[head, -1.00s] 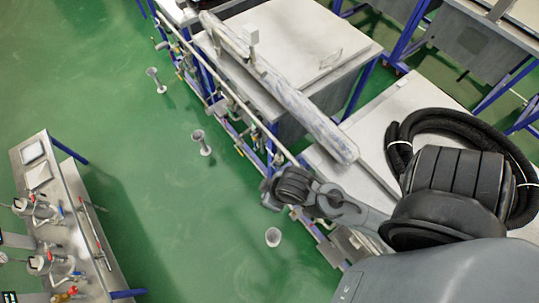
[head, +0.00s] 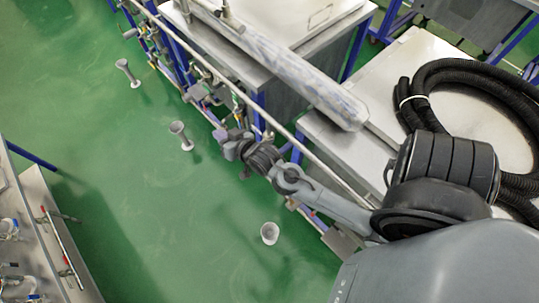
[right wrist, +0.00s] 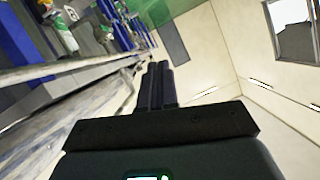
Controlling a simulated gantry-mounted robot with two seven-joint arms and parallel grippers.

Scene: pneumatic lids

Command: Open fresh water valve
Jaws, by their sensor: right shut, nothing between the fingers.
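My right gripper (head: 222,138) reaches from the lower right to the pipework beside the near side of the metal tank. In the right wrist view its dark fingers (right wrist: 160,85) are together and empty. Several small valves and fittings (head: 197,92) sit on the pipes beyond the gripper in the head view. In the right wrist view a fitting with a green part (right wrist: 65,35) is at the upper left, apart from the fingers. I cannot tell which valve is the fresh water one. My left gripper is out of view.
A long pipe rail (head: 215,72) runs diagonally along the metal tank (head: 285,90). A black hose (head: 445,72) lies coiled on a metal top (head: 375,110) at right. Funnel-shaped stands (head: 180,135) rise from the open green floor. A bench (head: 45,235) is at lower left.

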